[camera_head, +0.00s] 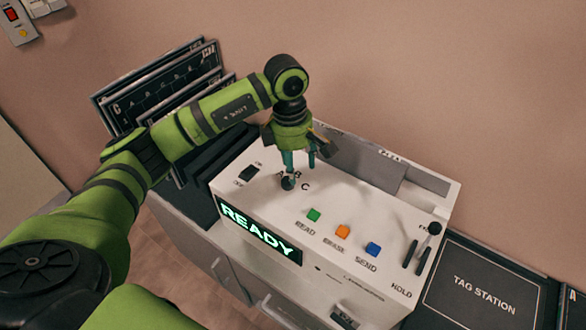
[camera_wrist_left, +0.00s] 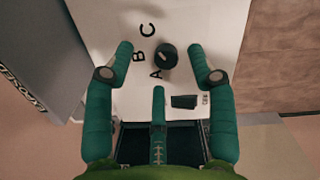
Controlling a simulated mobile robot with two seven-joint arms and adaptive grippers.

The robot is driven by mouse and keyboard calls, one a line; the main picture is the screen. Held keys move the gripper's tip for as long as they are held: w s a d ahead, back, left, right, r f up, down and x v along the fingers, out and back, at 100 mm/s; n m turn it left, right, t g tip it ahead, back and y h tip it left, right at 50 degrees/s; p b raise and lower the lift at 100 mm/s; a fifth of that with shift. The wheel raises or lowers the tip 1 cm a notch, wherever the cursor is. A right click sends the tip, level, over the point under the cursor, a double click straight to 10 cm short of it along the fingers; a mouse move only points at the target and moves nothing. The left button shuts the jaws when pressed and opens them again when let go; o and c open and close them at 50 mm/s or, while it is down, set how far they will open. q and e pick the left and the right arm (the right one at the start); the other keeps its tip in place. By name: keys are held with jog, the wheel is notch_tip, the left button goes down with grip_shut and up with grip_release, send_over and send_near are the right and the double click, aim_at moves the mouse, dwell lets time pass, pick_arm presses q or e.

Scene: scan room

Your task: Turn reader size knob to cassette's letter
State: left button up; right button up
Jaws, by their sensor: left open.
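The black round size knob (camera_head: 288,183) stands on the white reader's top (camera_head: 386,236), beside printed letters A, B and C. In the left wrist view the knob (camera_wrist_left: 168,56) lies between the spread fingers, apart from them; which letter it points to is too small to tell. My left gripper (camera_head: 300,164) is open above the knob, fingers down, partly hiding the letters in the head view. Dark cassettes (camera_head: 165,75) with pale letters stand in a rack at the left, partly behind my arm; I cannot tell which letter matters. My right gripper is not in view.
The reader's front screen (camera_head: 258,232) says READY. Green (camera_head: 313,215), orange (camera_head: 343,231) and blue (camera_head: 373,249) buttons sit right of the knob. A black-tipped lever (camera_head: 434,229) stands near HOLD. A dark tag station mat (camera_head: 482,295) lies at the right.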

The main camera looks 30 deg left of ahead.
aim_at(287, 180)
pick_arm(q)
jog(key=shift+w+a+r+y, duration=0.1)
jog(key=shift+a+r+y, duration=0.1)
jog(key=shift+a, duration=0.35)
jog(key=shift+a+r+y, duration=0.1)
jog(key=shift+a+y, duration=0.1)
jog(key=shift+a, duration=0.3)
jog(key=shift+a+f, duration=0.1)
jog(key=shift+a, duration=0.15)
notch_tip(287, 180, down, 6)
jog(key=p, duration=0.3)
jog(key=shift+d+r, duration=0.1)
jog(key=shift+r, duration=0.1)
jog(key=shift+f, duration=0.55)
grip_shut()
